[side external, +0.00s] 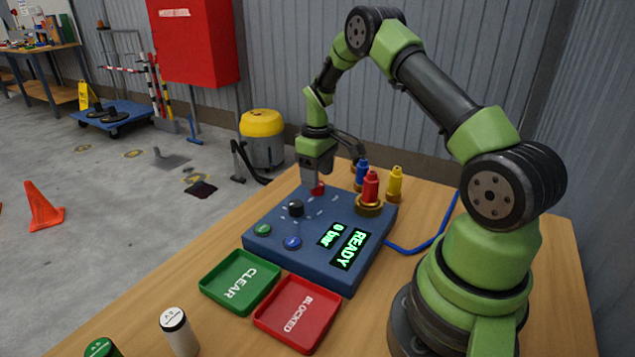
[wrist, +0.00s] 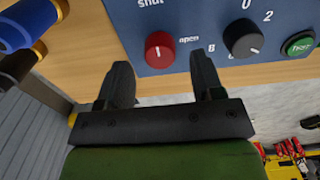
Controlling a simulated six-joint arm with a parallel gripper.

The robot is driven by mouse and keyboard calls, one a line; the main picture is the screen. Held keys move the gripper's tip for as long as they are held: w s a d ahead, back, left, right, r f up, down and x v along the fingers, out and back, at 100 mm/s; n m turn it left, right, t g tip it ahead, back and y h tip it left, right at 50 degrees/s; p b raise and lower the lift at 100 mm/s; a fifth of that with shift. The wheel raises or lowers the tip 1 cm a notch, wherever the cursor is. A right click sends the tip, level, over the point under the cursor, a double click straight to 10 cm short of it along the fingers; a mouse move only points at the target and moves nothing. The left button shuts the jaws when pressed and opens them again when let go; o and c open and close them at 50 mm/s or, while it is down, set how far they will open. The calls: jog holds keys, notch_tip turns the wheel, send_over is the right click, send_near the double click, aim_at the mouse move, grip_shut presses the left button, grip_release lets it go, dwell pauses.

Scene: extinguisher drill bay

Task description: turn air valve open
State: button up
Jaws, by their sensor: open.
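The red valve knob (wrist: 160,47) sits on the blue control panel (wrist: 205,15), with the labels "shut" and "open" beside it. It carries a short white mark; which label the mark points to is not clear. In the side view the red knob (side external: 318,188) is at the panel's far edge, partly hidden under my gripper (side external: 318,172). In the wrist view my gripper (wrist: 160,75) is open and empty, its fingers apart to either side of the knob's line. Whether the fingertips reach down around the knob is hard to tell. The panel displays (side external: 350,248) read "READY" and "0 bar".
A black dial (side external: 296,208) stands close to the red knob. Blue, red (side external: 370,188) and yellow (side external: 395,182) fittings stand near the panel's right side. A green CLEAR tray (side external: 240,281) and red BLOCKED tray (side external: 297,313) lie in front.

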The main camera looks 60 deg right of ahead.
jog(key=shift+f, duration=1.4)
jog(key=c, duration=0.9)
